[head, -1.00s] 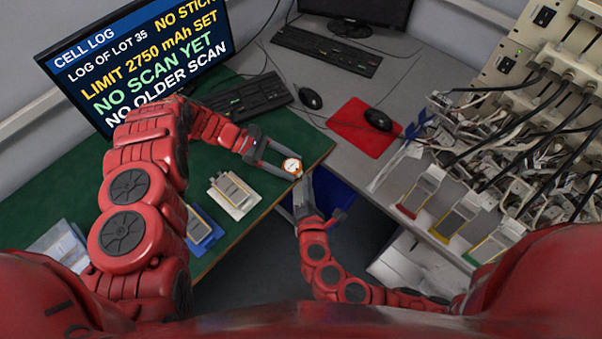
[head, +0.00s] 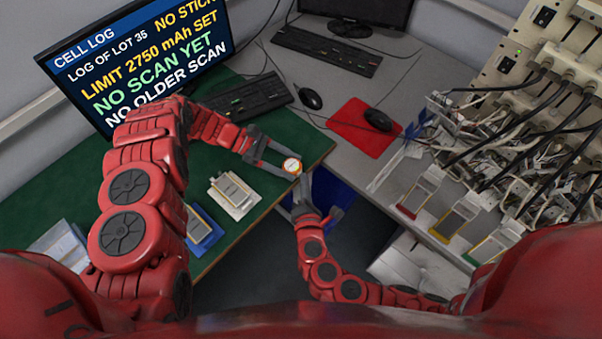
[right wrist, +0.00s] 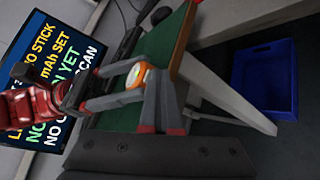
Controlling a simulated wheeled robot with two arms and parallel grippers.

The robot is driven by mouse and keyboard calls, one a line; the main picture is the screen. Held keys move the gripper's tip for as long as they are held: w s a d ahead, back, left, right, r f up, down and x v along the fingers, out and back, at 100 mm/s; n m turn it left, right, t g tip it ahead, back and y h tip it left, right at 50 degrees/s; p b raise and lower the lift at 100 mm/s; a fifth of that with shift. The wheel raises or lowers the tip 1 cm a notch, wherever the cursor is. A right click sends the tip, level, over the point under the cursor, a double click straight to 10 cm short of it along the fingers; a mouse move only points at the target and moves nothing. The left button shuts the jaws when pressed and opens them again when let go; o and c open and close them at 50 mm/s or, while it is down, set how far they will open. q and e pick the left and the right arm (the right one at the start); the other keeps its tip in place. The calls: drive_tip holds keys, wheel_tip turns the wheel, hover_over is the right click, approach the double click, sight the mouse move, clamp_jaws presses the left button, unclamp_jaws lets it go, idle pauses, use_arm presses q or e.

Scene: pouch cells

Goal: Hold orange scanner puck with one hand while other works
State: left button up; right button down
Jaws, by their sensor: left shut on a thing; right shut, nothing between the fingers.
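The orange scanner puck (head: 292,165) has a pale round face and sits between the fingers of my left gripper (head: 284,164), over the front corner of the green mat. In the right wrist view the puck (right wrist: 137,75) shows its orange rim, with the left gripper's fingers reaching to it from the left. My right gripper (head: 304,178) is shut and empty, its fingertips just below the puck. In the right wrist view its grey fingers (right wrist: 160,75) meet right beside the puck; I cannot tell whether they touch it.
A pouch cell lies on a white holder (head: 245,206) on the green mat (head: 290,133), near a blue holder (head: 212,238). A monitor (head: 140,60) reads "NO SCAN YET". Red, yellow and green holders stand at the right by cabled racks. A blue bin (right wrist: 265,80) is below the table.

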drive_tip(key=shift+s, duration=0.1)
drive_tip(key=shift+s+d, duration=0.55)
drive_tip(key=shift+d, duration=0.05)
drive_tip(key=s+d, duration=0.3)
drive_tip(key=shift+s+d, duration=0.25)
drive_tip(key=shift+s, duration=0.05)
idle(0.4)
idle(0.5)
use_arm(q)
drive_tip(key=o, duration=1)
drive_tip(key=shift+o, duration=0.2)
drive_tip(key=shift+a, duration=0.1)
